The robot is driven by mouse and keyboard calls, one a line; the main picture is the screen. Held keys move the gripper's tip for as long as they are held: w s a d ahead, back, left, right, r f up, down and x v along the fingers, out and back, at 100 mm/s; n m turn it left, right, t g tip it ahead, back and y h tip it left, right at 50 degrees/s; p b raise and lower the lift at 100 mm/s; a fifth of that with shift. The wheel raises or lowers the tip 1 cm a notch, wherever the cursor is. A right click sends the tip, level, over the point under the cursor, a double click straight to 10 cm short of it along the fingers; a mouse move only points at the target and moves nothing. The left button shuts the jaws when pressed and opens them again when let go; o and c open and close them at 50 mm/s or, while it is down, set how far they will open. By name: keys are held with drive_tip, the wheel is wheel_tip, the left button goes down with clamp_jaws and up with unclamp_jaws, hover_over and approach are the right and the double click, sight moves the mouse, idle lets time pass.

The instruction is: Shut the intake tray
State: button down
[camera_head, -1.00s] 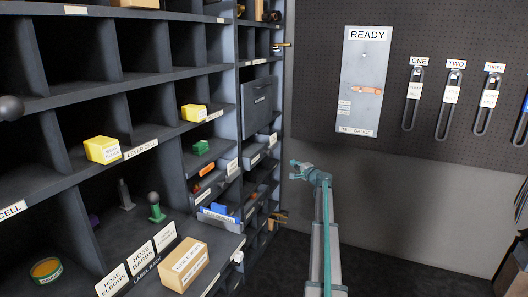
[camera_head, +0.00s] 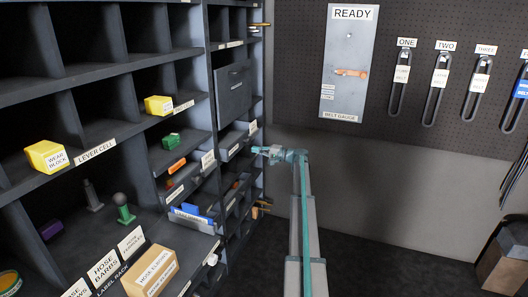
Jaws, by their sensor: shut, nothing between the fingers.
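No label reading "intake" is legible, so I cannot tell for sure which tray is the intake tray. A tray with a blue front strip and a white label (camera_head: 190,217) sticks out low in the pigeonhole unit, with blue contents above its label. Other labelled trays (camera_head: 177,192) sit above it, one holding an orange item. My gripper (camera_head: 262,151) is teal, shut and empty. In the picture it lies at the unit's right edge, right of and above the blue-fronted tray, with a visible gap. Its contact with anything behind it cannot be told.
A shelf with a label rack (camera_head: 107,275), a cardboard box (camera_head: 149,271) and a white knob (camera_head: 212,260) juts out at front. A dark panel (camera_head: 233,92) fills one bay. A belt gauge board (camera_head: 349,64) hangs on the back wall.

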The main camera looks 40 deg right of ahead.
sight(238, 146)
drive_tip(key=p+x, duration=0.1)
drive_tip(key=x, duration=0.6)
drive_tip(key=shift+w+a, duration=0.1)
drive_tip(key=shift+w, duration=0.15)
